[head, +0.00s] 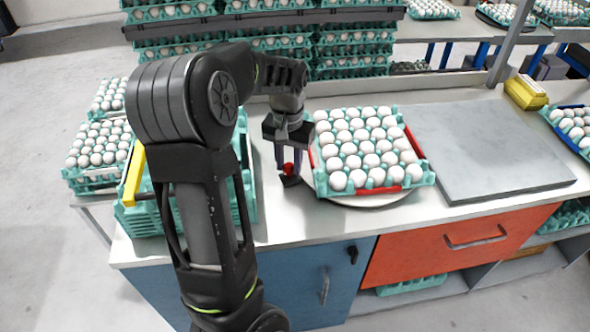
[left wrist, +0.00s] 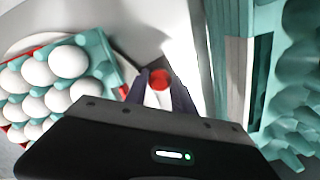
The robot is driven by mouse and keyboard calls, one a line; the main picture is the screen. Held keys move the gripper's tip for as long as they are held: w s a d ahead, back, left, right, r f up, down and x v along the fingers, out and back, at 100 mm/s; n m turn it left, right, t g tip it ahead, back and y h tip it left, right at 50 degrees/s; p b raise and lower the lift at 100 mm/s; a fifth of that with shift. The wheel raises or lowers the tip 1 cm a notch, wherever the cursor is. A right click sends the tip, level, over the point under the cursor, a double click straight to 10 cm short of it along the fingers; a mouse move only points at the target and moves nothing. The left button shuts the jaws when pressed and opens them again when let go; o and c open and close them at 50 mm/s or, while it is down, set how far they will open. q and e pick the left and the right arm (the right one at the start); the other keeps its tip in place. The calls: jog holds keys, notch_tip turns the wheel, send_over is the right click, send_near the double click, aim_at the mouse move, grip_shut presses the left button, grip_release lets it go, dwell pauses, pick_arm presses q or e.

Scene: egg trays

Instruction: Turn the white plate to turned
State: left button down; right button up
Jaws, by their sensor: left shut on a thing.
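The round white plate (head: 372,203) lies on the table, mostly hidden under a teal egg tray (head: 425,180) with red edging, full of white eggs. In the left wrist view the plate's pale rim (left wrist: 22,42) shows at the upper left, behind the tray (left wrist: 97,50). My left gripper (head: 288,168) points down just left of the plate and tray. Its fingers are shut on a small red knob (left wrist: 160,79), which has a dark base on the table in the head view. Whether the knob joins the plate cannot be told. My right gripper is not in view.
A stack of teal trays (head: 146,222) stands close on the left. A grey flat board (head: 480,145) lies right of the egg tray, with a yellow carton (head: 526,92) behind it. Shelves of egg trays rise at the back. The table's front strip is clear.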

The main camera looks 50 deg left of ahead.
pick_arm(q)
jog(key=a, duration=0.1)
jog(key=w+a+m, duration=0.1)
jog(key=a, duration=0.1)
jog(key=shift+w+a+m, duration=0.1)
jog(key=shift+w+m, duration=0.15)
jog(key=shift+m, duration=0.15)
jog(key=shift+w+a+m, duration=0.55)
jog(key=shift+a+m, duration=0.15)
jog(key=shift+a, duration=0.2)
jog(key=shift+r, duration=0.1)
jog(key=c, duration=1.1)
grip_release()
jog(key=shift+w+a, duration=0.1)
jog(key=shift+o, duration=0.2)
notch_tip(320, 180, up, 8)
jog(key=shift+f, duration=0.2)
